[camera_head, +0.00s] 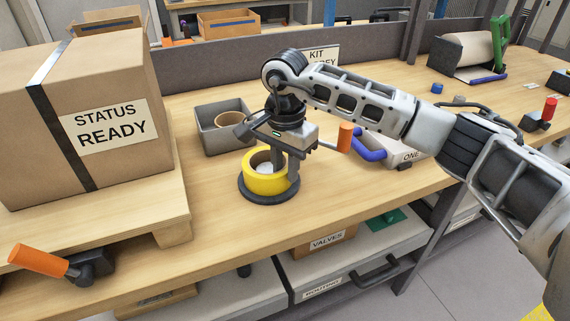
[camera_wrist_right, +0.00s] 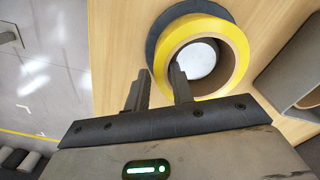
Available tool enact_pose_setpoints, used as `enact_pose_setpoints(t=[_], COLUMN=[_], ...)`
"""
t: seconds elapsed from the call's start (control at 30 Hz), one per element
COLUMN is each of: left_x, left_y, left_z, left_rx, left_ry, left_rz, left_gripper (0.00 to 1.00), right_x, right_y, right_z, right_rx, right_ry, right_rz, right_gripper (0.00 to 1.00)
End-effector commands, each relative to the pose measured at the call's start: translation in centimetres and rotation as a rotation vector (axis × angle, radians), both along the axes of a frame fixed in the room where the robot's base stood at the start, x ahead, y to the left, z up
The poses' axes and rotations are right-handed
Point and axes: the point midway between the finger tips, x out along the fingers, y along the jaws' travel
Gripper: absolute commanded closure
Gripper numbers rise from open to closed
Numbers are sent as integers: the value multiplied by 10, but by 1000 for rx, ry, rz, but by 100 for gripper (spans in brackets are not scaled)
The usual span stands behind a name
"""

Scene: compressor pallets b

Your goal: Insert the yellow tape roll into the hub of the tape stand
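The yellow tape roll (camera_head: 266,184) sits around the pale hub (camera_head: 264,168) of the tape stand, above its dark round base (camera_head: 262,198). The wrist view also shows the roll (camera_wrist_right: 239,55), the white hub top (camera_wrist_right: 199,60) inside its ring and the dark base (camera_wrist_right: 160,27) behind it. My right gripper (camera_head: 285,172) is lowered at the roll's right side. Its fingers (camera_wrist_right: 158,88) are apart and straddle the roll's wall, one inside the ring, one outside, with a small gap at the outer finger. My left gripper is not in view.
A grey bin (camera_head: 214,139) with a tan ring (camera_head: 231,119) stands behind the stand. A large cardboard box (camera_head: 75,125) on a wooden pallet (camera_head: 165,215) fills the left. An orange handle (camera_head: 345,137) and blue handle (camera_head: 369,147) are right of the gripper. The table's front edge is close.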

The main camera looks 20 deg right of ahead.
Motion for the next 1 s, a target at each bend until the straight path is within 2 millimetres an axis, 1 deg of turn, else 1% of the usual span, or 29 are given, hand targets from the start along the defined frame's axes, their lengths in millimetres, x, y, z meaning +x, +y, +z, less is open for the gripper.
enact_pose_setpoints(t=[0.33, 0.47, 0.57, 0.8, 1.0], left_x=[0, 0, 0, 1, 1], left_y=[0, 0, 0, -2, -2], left_z=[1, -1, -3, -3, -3], left_rx=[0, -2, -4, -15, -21], left_ry=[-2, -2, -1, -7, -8], left_rz=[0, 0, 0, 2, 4], left_gripper=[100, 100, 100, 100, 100], right_x=[0, 1, 1, 1, 0], right_y=[0, 0, 0, 0, 0], right_z=[1, 11, 28, 87, 130], right_rx=[-1, 0, 0, 1, 0], right_ry=[1, -2, -4, -7, -4], right_rz=[0, 0, 0, 0, 0], right_gripper=[60, 60, 60, 60, 60])
